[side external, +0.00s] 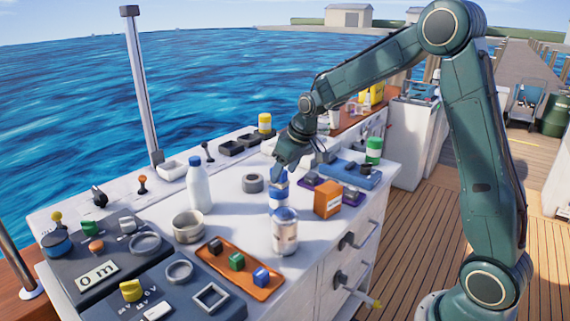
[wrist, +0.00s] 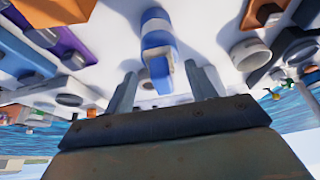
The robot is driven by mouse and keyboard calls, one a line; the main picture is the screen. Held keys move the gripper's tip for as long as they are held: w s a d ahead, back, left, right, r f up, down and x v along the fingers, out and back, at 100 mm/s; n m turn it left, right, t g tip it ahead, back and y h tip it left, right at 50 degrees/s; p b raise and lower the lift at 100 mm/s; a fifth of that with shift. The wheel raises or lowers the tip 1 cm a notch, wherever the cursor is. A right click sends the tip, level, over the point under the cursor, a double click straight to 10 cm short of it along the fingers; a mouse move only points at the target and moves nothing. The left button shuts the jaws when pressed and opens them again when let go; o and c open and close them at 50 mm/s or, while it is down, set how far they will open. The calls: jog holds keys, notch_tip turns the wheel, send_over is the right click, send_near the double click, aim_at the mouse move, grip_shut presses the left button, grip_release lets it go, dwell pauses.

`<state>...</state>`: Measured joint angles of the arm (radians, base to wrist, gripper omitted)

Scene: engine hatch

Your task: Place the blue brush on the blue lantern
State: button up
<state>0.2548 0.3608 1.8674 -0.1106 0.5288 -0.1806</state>
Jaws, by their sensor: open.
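My gripper (side external: 281,166) points down over the white counter, just above an upright blue-and-white object (side external: 278,200). In the wrist view my gripper (wrist: 162,88) is open, and the blue-and-white object (wrist: 160,48) shows between and beyond its fingers. I cannot tell whether the fingers touch it. It may be the blue lantern or the blue brush, or both together; its shape is partly hidden. A small blue piece (side external: 261,276) sits at the right end of the orange tray (side external: 228,262); I cannot tell what it is.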

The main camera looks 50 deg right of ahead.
jog(key=v, duration=1)
jog(key=shift+r, duration=0.1)
dwell(0.3)
jog(key=s+a+r, duration=0.2)
jog(key=s+a, duration=0.1)
jog(key=s, duration=0.4)
jog(key=s+a+r, duration=0.2)
jog(key=s+a, duration=0.2)
jog(key=s, duration=0.2)
jog(key=s+a+f, duration=0.1)
jog(key=s, duration=0.6)
jog(key=s+a+f+t, duration=0.1)
jog(key=s+a+f, duration=0.1)
jog(key=s, duration=0.5)
